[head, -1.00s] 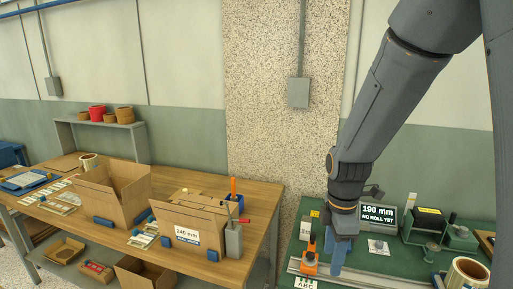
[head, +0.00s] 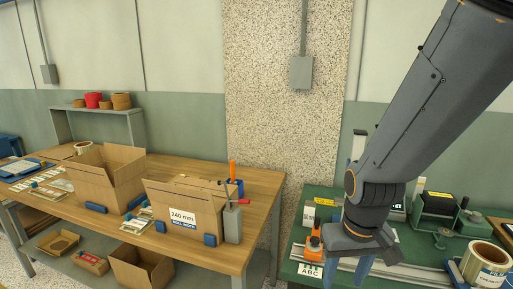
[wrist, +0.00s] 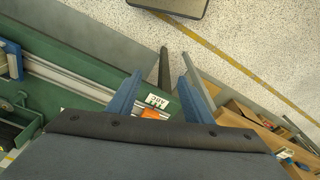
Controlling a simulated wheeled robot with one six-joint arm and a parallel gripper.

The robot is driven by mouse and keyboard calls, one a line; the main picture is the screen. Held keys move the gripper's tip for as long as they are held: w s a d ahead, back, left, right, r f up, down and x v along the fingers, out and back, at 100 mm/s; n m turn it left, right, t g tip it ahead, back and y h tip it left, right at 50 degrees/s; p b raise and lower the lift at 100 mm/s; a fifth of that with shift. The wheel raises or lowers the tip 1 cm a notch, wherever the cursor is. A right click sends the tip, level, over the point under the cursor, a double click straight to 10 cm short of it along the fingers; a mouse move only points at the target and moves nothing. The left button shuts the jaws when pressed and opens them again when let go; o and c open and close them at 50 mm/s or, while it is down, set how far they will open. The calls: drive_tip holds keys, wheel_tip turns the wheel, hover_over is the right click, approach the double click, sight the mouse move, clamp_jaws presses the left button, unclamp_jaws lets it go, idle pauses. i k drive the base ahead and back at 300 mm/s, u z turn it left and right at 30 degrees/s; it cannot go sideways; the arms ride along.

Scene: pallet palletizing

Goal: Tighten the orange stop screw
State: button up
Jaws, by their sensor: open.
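The orange stop (head: 314,246) sits on the metal rail at the left part of the green bench, with a small dark part on top. The stop screw itself is too small to make out. In the wrist view a bit of the orange stop (wrist: 150,114) shows past the gripper's front edge, between the fingers, and the rest is hidden. My gripper (head: 347,272) is open and empty, just right of the stop in the head view. Its two blue fingers also show in the wrist view (wrist: 160,95). I see no contact with the stop.
The ABC card (head: 309,270) lies beside the stop. The metal rail (wrist: 75,78) runs along the green bench (head: 292,250). A label roll (head: 484,264) stands at right. A wooden bench (head: 262,190) with open cartons stands at left, across a gap.

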sight(315, 240)
drive_tip(key=u, duration=1.5)
drive_tip(key=k, duration=1.1)
drive_tip(key=z, duration=1.4)
drive_tip(key=i, duration=0.5)
drive_tip(key=z, duration=0.05)
